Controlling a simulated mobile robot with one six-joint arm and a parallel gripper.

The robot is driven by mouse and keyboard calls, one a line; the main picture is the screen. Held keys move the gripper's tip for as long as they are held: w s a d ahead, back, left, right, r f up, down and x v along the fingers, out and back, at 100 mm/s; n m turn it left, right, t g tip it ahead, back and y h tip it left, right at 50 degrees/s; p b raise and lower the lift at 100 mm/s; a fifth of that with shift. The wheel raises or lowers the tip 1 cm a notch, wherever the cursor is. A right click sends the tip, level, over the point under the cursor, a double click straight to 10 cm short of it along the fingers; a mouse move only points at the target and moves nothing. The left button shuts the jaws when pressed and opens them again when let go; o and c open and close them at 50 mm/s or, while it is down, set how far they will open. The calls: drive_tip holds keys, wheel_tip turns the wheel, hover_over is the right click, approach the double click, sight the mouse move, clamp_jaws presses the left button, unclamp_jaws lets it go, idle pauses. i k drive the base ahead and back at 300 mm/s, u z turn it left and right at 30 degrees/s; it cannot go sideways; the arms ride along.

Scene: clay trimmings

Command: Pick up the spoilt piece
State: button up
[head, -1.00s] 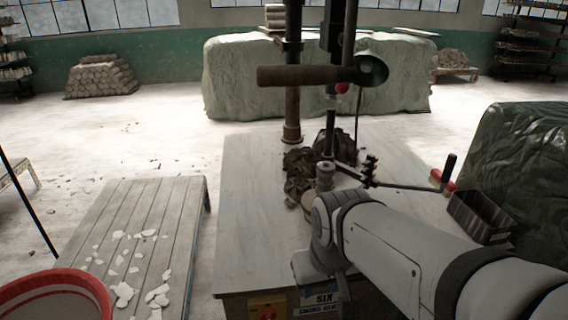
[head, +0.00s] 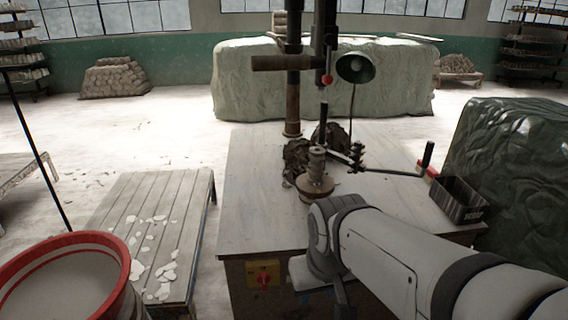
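A grey-brown turned clay piece (head: 316,186) with a wide round foot and a ribbed, narrow upper part stands upright on the pale workbench (head: 258,195). I cannot tell from here whether it is the spoilt one. My arm reaches in from the lower right, and its wrist is just in front of and below the piece, near the bench's front edge. My gripper's fingers cannot be made out, so whether they are open or shut does not show. No contact with the piece is visible.
Dark clay trimmings (head: 297,157) lie behind the piece, beside a machine column (head: 292,90). A lamp (head: 356,68) and a black-handled lever (head: 400,173) stand close by. A red-rimmed tub (head: 118,250) and slatted table (head: 128,205) are left.

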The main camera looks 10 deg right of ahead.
sight(317, 155)
drive_tip(key=u, duration=0.1)
drive_tip(key=k, duration=0.3)
drive_tip(key=z, duration=0.8)
drive_tip(key=i, duration=1)
drive_tip(key=z, duration=0.05)
